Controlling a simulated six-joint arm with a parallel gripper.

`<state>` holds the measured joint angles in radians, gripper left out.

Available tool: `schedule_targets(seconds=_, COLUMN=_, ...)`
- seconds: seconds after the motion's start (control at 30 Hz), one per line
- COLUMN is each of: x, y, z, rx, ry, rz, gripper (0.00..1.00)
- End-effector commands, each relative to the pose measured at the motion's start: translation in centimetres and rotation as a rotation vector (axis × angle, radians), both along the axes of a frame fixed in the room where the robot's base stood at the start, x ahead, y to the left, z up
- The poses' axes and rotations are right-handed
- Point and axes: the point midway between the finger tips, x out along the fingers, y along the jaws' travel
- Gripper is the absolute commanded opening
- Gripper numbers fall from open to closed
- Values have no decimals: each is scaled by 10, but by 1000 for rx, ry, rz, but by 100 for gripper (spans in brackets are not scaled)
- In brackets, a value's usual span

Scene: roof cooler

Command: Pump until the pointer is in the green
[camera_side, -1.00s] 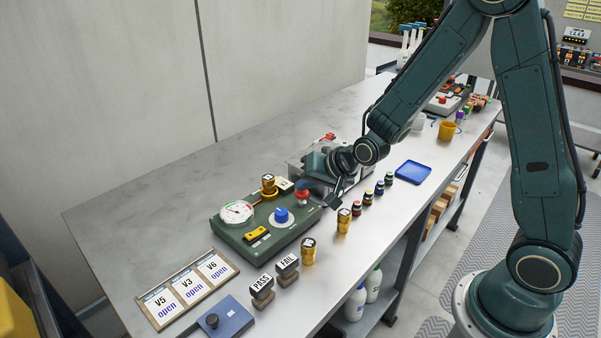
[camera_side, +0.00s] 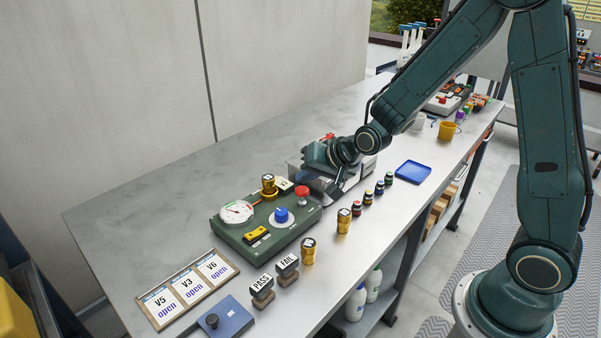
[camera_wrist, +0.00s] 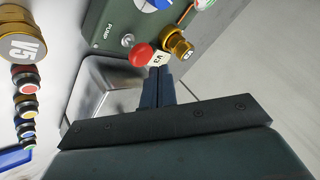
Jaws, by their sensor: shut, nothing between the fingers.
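The green pump unit (camera_side: 255,239) sits on the bench. It carries a round white gauge (camera_side: 237,212), a blue knob (camera_side: 281,215), a yellow part (camera_side: 256,234) and a red pump button (camera_side: 302,192). The gauge's pointer is too small to read. In the wrist view the red button (camera_wrist: 141,54) stands beside the "PUMP" lettering, near a brass valve (camera_wrist: 178,44) and a "V3" tag. My gripper (camera_wrist: 158,73) is shut and empty. Its tips appear just below the button in that view, apart from it as far as I can tell. In the side view the arm's end is right of the unit.
A metal box (camera_side: 358,179) stands beneath my gripper. PASS and FAIL stamps (camera_side: 287,266) and a card board (camera_side: 187,290) are in front. The bench's back left is clear.

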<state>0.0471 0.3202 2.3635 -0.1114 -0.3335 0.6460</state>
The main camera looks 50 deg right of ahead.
Motion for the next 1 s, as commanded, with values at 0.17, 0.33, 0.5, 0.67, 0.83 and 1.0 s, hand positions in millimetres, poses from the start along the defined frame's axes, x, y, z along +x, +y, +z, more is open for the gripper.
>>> schedule_targets(seconds=0.17, x=1, y=0, z=12, rx=0, ry=-4, rz=-1, gripper=0)
schedule_targets(seconds=0.33, x=0, y=0, z=24, rx=0, ry=-4, rz=0, gripper=0)
schedule_targets(seconds=0.5, x=1, y=0, z=36, rx=0, ry=-4, rz=0, gripper=0)
schedule_targets(seconds=0.67, x=0, y=0, z=45, rx=0, ry=-3, rz=0, gripper=0)
schedule_targets(seconds=0.83, x=0, y=0, z=48, rx=0, ry=-1, rz=0, gripper=0)
schedule_targets(seconds=1.0, x=0, y=0, z=48, rx=0, ry=-1, rz=0, gripper=0)
